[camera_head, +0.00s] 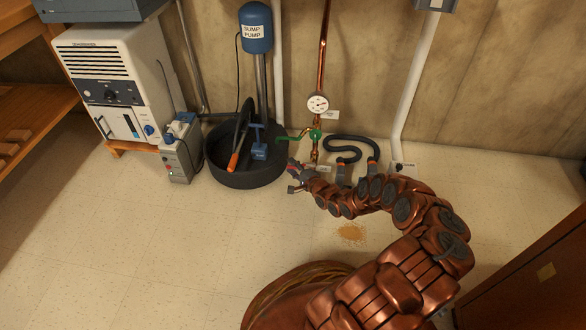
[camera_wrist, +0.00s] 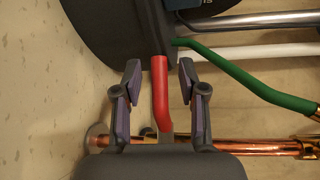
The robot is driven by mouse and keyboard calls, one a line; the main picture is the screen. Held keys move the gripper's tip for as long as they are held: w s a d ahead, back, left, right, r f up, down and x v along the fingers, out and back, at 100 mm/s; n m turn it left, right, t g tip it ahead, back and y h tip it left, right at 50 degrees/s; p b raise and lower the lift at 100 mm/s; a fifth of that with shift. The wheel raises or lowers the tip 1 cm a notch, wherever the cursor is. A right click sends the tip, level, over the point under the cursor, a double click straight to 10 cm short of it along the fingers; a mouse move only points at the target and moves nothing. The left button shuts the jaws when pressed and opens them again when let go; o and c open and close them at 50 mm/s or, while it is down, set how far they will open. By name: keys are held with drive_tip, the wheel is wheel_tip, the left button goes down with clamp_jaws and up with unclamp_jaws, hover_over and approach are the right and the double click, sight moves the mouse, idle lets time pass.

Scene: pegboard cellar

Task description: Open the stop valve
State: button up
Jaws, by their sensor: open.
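A copper pipe (camera_head: 321,60) runs down the wall and carries two lever handles. The green lever (camera_head: 300,136) points left in the head view; in the wrist view it slants at the upper right (camera_wrist: 245,75). The red lever (camera_wrist: 159,95) stands crosswise to the copper pipe (camera_wrist: 240,146) in the wrist view. My gripper (camera_wrist: 160,72) is open, with one finger on each side of the red lever and a gap on both sides. In the head view my gripper (camera_head: 293,176) is low by the pipe, right of the black basin. Small tags there are unreadable.
A black basin (camera_head: 245,178) with a blue sump pump (camera_head: 256,28) and an orange-handled tool stands left of the pipe. A round gauge (camera_head: 317,104) sits above the green lever. A black hose (camera_head: 345,150) is at right. Foreground floor at left is clear.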

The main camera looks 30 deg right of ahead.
clamp_jaws()
idle(0.3)
idle(0.4)
